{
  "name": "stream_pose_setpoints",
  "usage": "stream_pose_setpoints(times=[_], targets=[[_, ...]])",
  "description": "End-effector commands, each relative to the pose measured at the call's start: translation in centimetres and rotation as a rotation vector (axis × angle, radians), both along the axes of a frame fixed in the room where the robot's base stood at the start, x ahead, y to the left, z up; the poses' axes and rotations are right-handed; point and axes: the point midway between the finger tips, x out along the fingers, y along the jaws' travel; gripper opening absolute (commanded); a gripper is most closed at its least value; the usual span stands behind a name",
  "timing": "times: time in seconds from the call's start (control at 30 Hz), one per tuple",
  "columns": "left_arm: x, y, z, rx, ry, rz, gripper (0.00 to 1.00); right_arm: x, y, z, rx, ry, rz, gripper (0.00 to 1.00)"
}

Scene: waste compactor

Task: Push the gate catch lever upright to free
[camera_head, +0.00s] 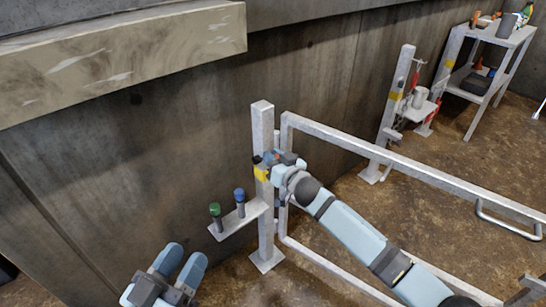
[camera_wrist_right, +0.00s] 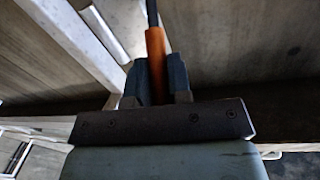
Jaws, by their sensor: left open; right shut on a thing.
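The catch lever with an orange grip (camera_wrist_right: 156,42) shows in the right wrist view between my right fingers. It points up in that picture, with a dark rod beyond the grip. My right gripper (camera_wrist_right: 157,75) is shut on it. In the head view my right gripper (camera_head: 277,160) is at the upper part of the gate post (camera_head: 263,125), beside a yellow part (camera_head: 261,173), and largely hides the lever. I cannot tell the lever's exact tilt there. The gate (camera_head: 400,162) is a pale metal frame right of the post. My left gripper (camera_head: 184,254) is open and empty at the lower left.
A small shelf (camera_head: 228,230) on the post carries a green-topped piece (camera_head: 215,211) and a blue-topped piece (camera_head: 239,196). A concrete wall stands behind. A second post (camera_head: 396,100) and a rack (camera_head: 500,36) with tools are at the back right. Brown floor lies around.

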Motion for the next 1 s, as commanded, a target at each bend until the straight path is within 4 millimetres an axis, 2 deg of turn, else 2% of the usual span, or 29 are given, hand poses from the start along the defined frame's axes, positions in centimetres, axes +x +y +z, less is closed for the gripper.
stream_pose_setpoints(times=[0.03,0.1,0.3,0.43,0.6,1.0], targets=[[0.2,0.3,-0.2,0.026,0.037,0.013,0.43,0.1,0.1,0.6,-0.005,0.01,0.0,0.0],[0.2,1.1,-2.4,0.082,0.132,0.037,0.43,0.2,0.2,1.0,-0.017,0.025,0.0,0.0],[-0.5,3.3,-7.1,0.234,0.366,0.088,0.43,0.5,0.5,1.7,-0.058,0.083,0.001,0.0],[-1.4,4.5,-9.1,0.306,0.478,0.107,0.43,0.8,0.7,2.1,-0.087,0.122,0.0,0.0],[-2.2,5.5,-10.1,0.366,0.562,0.122,0.43,1.2,1.0,2.5,-0.126,0.176,0.002,0.0],[-2.9,6.5,-9.9,0.41,0.643,0.136,0.43,2.0,1.7,2.6,-0.21,0.291,0.001,0.0]])
